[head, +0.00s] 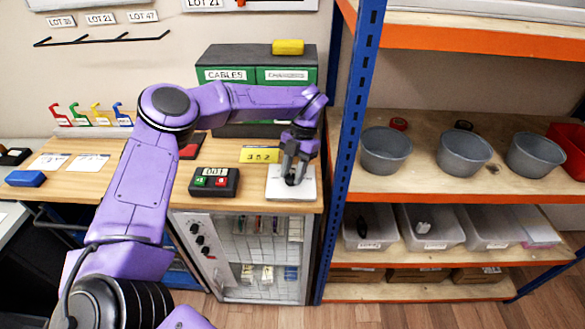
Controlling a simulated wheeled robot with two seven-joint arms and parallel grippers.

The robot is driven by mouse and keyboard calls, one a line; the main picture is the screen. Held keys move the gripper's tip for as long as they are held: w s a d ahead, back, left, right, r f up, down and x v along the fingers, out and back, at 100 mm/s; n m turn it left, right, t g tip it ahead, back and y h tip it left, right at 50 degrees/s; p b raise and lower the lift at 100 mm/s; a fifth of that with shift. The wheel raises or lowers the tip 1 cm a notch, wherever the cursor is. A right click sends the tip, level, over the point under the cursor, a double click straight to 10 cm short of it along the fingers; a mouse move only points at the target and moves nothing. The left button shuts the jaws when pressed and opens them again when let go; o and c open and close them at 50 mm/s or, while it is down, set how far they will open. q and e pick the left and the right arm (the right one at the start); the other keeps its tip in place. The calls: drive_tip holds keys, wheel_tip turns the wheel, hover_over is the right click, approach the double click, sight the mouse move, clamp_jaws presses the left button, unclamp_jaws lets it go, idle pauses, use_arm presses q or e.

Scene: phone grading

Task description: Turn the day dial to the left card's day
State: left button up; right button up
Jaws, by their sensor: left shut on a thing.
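My left gripper (291,179) reaches down at the right end of the wooden bench. It is shut on a small dark thing over a white square plate (276,192); the fingers hide most of it, and I cannot tell whether it is the day dial. Two white cards lie flat at the bench's left: the left card (48,161) and the right card (88,163). Their print is too small to read. My right gripper is not in view.
A black box with a 001 display (214,182) and a yellow number card (260,155) stand close to the gripper's left. Green drawers (225,75) stand behind. A blue shelf post (353,130) rises just right. A blue block (25,178) lies far left.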

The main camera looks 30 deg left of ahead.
use_arm(q)
drive_tip(key=shift+m, duration=0.3)
drive_tip(key=o, duration=1)
drive_tip(key=shift+w+r, duration=0.2)
drive_tip(key=shift+r, duration=0.1)
drive_tip(key=b+v, duration=0.1)
drive_tip(key=v, duration=0.8)
drive_tip(key=shift+d+r, duration=0.15)
drive_tip(key=shift+r, duration=0.25)
